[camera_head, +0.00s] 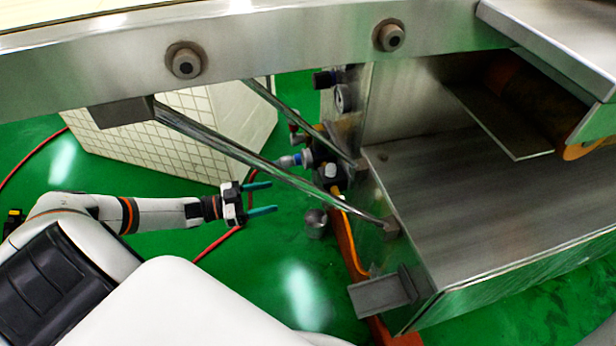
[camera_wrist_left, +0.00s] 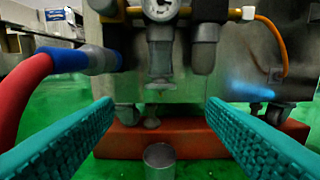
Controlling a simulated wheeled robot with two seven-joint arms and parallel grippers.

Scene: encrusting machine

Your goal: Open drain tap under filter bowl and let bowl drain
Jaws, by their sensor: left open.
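My left gripper (camera_head: 273,197) is open and empty, left of the air-supply fittings on the machine's side. Its teal fingers also show in the left wrist view (camera_wrist_left: 160,104), spread apart with nothing between them. Ahead of them hangs the clear filter bowl (camera_wrist_left: 160,58), beneath a round gauge (camera_wrist_left: 160,8). My right gripper is not in view.
A dark second bowl (camera_wrist_left: 204,48) hangs right of the filter bowl. A red hose with a blue connector (camera_wrist_left: 85,60) is at left. A slanted metal brace (camera_head: 250,155) crosses above the gripper. A red base (camera_wrist_left: 185,138) lies under the machine. Green floor around the gripper is mostly open.

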